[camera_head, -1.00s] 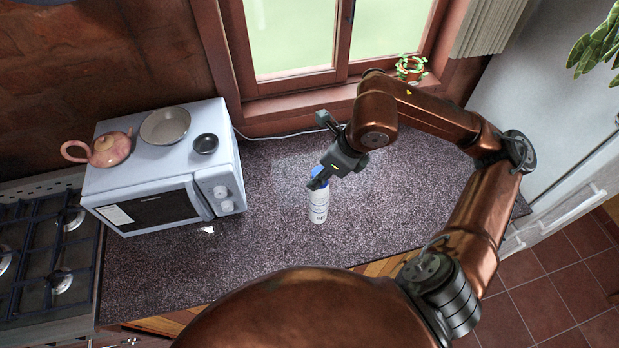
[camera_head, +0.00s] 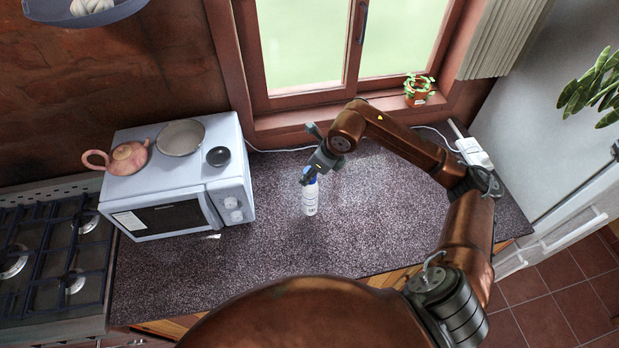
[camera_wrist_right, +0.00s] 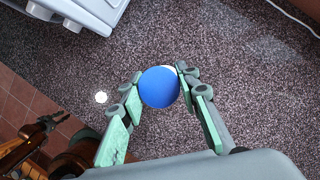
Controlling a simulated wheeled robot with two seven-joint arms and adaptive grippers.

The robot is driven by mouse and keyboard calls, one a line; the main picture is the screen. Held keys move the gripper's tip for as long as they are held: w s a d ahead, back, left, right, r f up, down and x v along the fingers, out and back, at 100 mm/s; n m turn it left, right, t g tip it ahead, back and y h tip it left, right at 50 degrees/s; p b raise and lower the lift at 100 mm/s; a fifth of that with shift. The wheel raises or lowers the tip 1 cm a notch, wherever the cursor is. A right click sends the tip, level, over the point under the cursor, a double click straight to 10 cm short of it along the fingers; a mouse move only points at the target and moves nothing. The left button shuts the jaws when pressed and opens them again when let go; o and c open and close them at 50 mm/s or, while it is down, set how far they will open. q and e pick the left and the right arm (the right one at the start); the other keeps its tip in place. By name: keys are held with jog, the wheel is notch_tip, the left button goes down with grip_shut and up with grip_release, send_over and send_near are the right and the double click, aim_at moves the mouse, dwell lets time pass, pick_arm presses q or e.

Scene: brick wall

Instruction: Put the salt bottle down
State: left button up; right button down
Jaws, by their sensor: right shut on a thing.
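The salt bottle (camera_head: 310,196) is white with a blue cap and stands upright, over the dark speckled counter (camera_head: 270,245) in the head view. I cannot tell for certain whether its base touches the counter. My right gripper (camera_head: 309,172) is shut on the bottle at its blue cap. In the right wrist view the round blue cap (camera_wrist_right: 159,87) sits between the two fingertips of the right gripper (camera_wrist_right: 158,86), and the cap hides most of the bottle's body.
A gas stove (camera_head: 50,255) is further left. The counter around the bottle is clear. A potted plant (camera_head: 418,92) sits on the windowsill.

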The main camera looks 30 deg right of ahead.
aim_at(310, 194)
jog(key=f, duration=0.1)
jog(key=f+p, duration=0.2)
jog(key=shift+w+f, duration=0.2)
jog(key=shift+w, duration=0.1)
jog(key=shift+f, duration=0.15)
jog(key=shift+f+b, duration=0.2)
jog(key=shift+b, duration=0.15)
jog(key=c, duration=1.5)
grip_release()
jog(key=shift+o, duration=0.2)
jog(key=shift+r, duration=0.1)
